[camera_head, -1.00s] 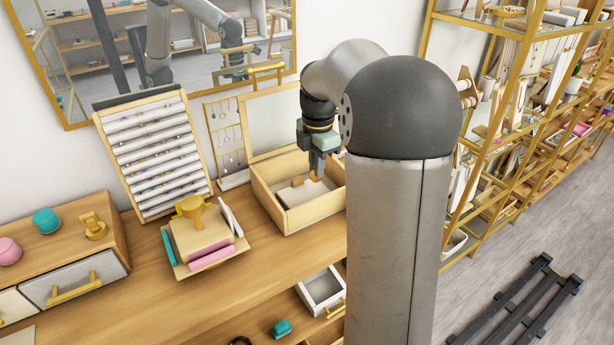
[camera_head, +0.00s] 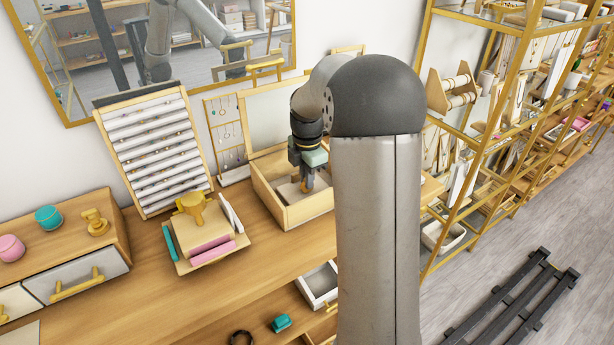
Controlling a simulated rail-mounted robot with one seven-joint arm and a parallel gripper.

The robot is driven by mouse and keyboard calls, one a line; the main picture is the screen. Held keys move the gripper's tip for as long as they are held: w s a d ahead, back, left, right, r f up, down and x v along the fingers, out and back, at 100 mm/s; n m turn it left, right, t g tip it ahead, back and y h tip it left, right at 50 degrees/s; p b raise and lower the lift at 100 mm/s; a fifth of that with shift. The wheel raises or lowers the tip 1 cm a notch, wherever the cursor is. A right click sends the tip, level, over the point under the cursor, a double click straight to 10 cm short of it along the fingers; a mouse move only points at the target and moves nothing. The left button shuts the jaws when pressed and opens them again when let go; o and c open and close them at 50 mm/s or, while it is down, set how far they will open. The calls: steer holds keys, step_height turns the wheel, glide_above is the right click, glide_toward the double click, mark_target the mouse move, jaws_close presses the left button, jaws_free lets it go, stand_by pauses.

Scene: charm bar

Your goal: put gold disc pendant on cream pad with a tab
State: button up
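My gripper (camera_head: 306,184) points down inside the open wooden box (camera_head: 296,213) on the counter. Its fingertips are small and dark, close above a flat cream pad (camera_head: 286,193) in the box. I cannot tell whether the fingers touch the pad, or whether they are open or shut. A tab on the pad cannot be made out at this size. The gold disc pendant cannot be clearly made out; the fingers may hide it.
A ring display (camera_head: 152,145) and earring board (camera_head: 226,135) stand behind. A gold shelf (camera_head: 480,130) is at right.

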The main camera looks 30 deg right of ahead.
steer(key=o, duration=0.4)
step_height(320, 180, up, 12)
steer(key=s+a+f+m, duration=0.3)
steer(key=s+a+m, duration=0.2)
steer(key=s, duration=0.4)
steer(key=s+a+f+m, duration=0.4)
steer(key=s+m, duration=0.3)
steer(key=s, duration=0.2)
steer(key=s+a+f+m, duration=0.3)
steer(key=s+a+m, duration=0.3)
steer(key=s, duration=0.3)
steer(key=shift+s+a+f+m+b, duration=0.2)
steer(key=shift+m+b, duration=0.15)
steer(key=shift+m, duration=0.15)
